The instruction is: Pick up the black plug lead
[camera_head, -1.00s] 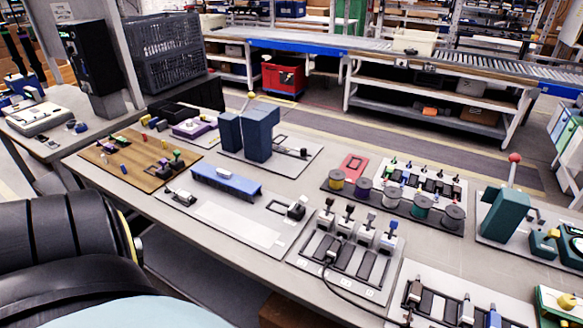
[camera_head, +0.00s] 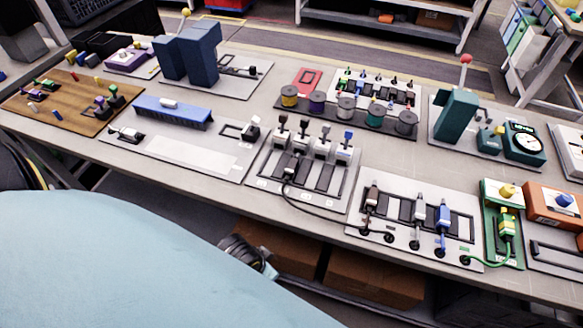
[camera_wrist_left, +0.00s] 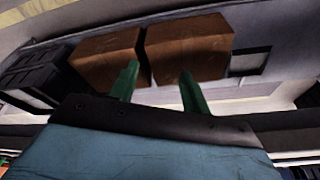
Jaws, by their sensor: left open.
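The black plug lead (camera_head: 289,172) is in the head view. Its plug sits at the front of a grey board (camera_head: 334,201) with several switch-topped blocks, and its black cable curves right to the front of the neighbouring plug board (camera_head: 458,254). My left gripper shows in the left wrist view (camera_wrist_left: 159,72), with two green fingers apart and nothing between them. It faces brown boxes below the table, away from the plug lead. Its fingers cannot be made out in the head view. My right gripper is not in view.
Brown, grey and blue plugs (camera_head: 443,220) stand on the neighbouring board, with a green plug (camera_head: 505,226) farther right. Spools (camera_head: 346,108) are behind. The table's front edge (camera_head: 300,216) lies above brown boxes (camera_head: 375,281). A pale strip board (camera_head: 190,155) is left.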

